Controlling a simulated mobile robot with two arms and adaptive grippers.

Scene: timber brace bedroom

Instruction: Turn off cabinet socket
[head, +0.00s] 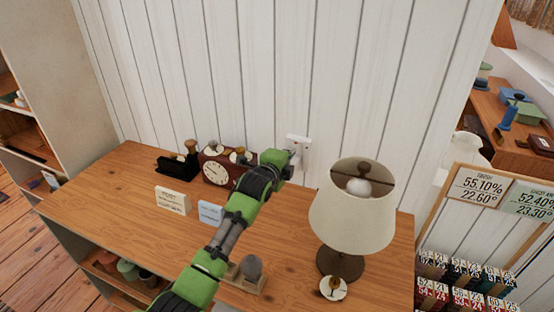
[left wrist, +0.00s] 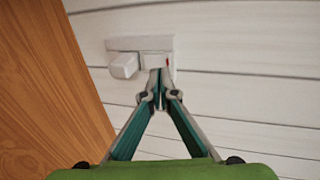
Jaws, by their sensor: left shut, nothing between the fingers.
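The white cabinet socket (head: 298,138) is on the white plank wall, just above the wooden cabinet top (head: 120,190). In the left wrist view the socket (left wrist: 140,44) has a white block (left wrist: 124,66) sticking out on its left side. A small red mark shows at its right end, beside my fingertips. My left gripper (head: 294,155) is shut and empty, with its tips (left wrist: 160,76) at the right part of the socket. I cannot tell whether they touch it. The fingers hide part of the socket's face. My right gripper is not in view.
A lamp (head: 352,218) with a cream shade stands right of my left arm. A red-brown clock (head: 215,172), a black stand (head: 177,164) and small cards (head: 173,201) are to its left. A grey knob-shaped object (head: 251,268) sits near the front edge.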

